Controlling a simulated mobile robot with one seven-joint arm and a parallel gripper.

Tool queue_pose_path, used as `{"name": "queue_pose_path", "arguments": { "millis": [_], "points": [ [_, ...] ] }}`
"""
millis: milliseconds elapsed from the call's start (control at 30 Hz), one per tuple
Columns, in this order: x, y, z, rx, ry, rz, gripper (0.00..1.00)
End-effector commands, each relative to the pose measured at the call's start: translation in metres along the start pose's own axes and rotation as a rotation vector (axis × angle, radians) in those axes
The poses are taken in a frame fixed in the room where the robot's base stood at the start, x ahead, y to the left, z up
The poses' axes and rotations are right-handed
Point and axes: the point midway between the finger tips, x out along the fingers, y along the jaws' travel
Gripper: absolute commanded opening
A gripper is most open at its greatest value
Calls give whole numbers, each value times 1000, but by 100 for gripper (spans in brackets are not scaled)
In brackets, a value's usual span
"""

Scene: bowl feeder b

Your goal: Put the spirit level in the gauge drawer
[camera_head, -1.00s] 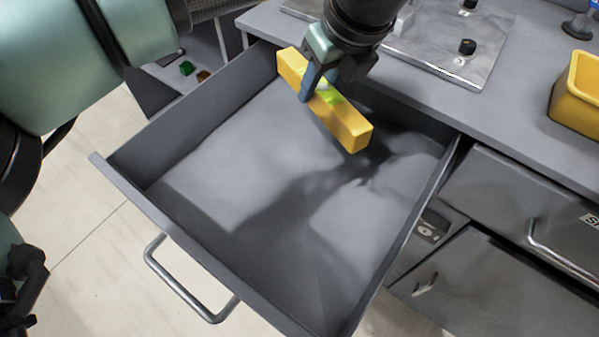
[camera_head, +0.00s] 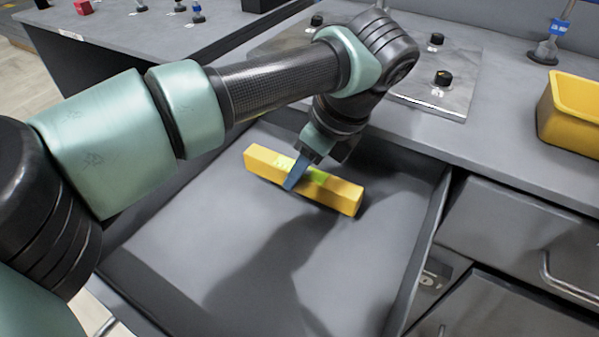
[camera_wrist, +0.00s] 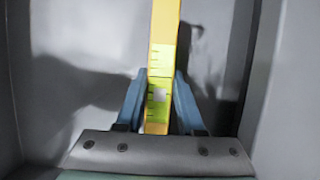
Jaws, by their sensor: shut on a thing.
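The spirit level is a yellow bar (camera_head: 335,192) with a green vial window. My gripper (camera_head: 292,184) is shut on it near its middle. In the wrist view the level (camera_wrist: 164,25) stands between my two blue fingers (camera_wrist: 157,100). The open gauge drawer (camera_head: 180,270) is a grey, empty tray, and the level is inside its outline, near the back. A shadow lies on the drawer floor below. I cannot tell exactly how far the level is above the floor.
The grey worktop (camera_head: 490,140) borders the drawer at the back, with a metal plate with black knobs (camera_head: 440,95) on it. A yellow bin (camera_head: 570,115) stands at the right. A closed drawer (camera_head: 500,215) is to the right. The front of the open drawer is clear.

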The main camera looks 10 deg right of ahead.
Motion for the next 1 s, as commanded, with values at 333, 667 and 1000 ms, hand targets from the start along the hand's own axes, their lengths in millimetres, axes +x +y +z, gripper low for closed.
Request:
{"name": "queue_pose_path", "arguments": {
  "millis": [333,667,1000],
  "points": [
    [7,0,-3,1,-1,-2,0],
    [17,0,-7,1,-1,-2,0],
    [17,0,-7,1,0,-1,67]
  ]
}}
